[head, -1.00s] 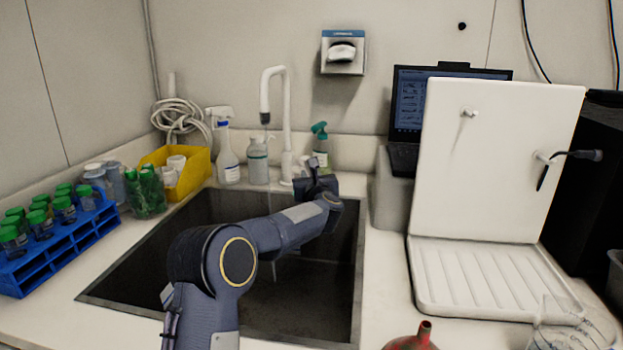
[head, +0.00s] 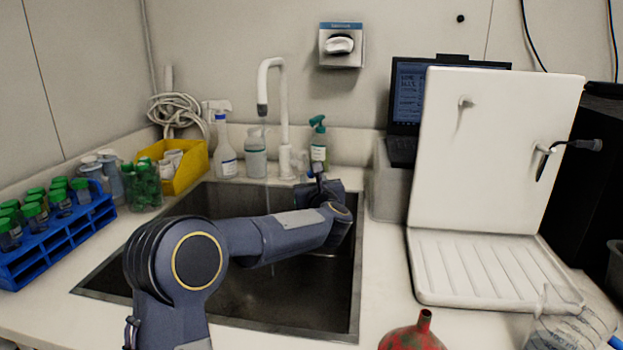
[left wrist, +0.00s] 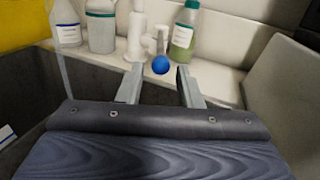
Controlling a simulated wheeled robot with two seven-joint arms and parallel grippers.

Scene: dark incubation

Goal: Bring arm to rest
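My left arm reaches in from the bottom left over the sink (head: 205,205) in the head view. My left gripper (head: 315,172) is small and partly hidden there, near the base of the white tap (head: 284,125). In the left wrist view, my left gripper (left wrist: 158,78) has its two fingers apart with nothing held. A blue ball-shaped knob (left wrist: 161,64) shows in the gap just beyond the fingertips, apart from both fingers. A thin stream of water (head: 267,192) falls from the tap's spout. My right gripper is not in view.
A spray bottle (head: 226,155) and a pump bottle (head: 255,155) stand behind the sink. A blue tube rack (head: 60,240) and a yellow bin (head: 190,170) stand left. A white drying board (head: 490,150), a laptop (head: 407,100) and a red flask (head: 412,338) are right.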

